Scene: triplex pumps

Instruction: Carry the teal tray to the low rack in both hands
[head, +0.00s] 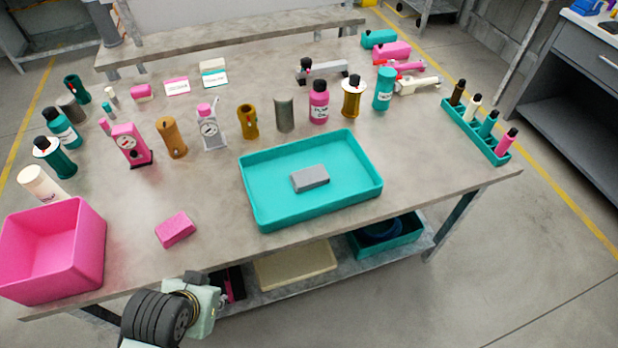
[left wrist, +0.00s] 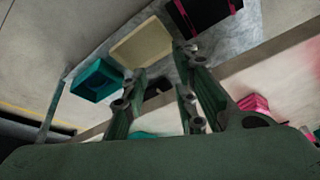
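The teal tray (head: 262,217) is a shallow rectangle lying flat on the workbench near its front edge, right of centre in the head view. A grey block (head: 310,178) lies inside it. My left gripper (head: 200,285) is low at the bench's front edge, left of the tray and apart from it. In the left wrist view its two fingers (left wrist: 162,65) are spread with nothing between them. My right gripper is in neither view. I cannot tell which surface is the low rack.
A pink bin (head: 52,252) and pink block (head: 176,229) are left on the bench (head: 420,165). Bottles, gauges and cylinders stand behind the tray. A teal holder (head: 470,135) is at the right. The undershelf holds a cream panel (head: 295,265) and teal bin (head: 405,243).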

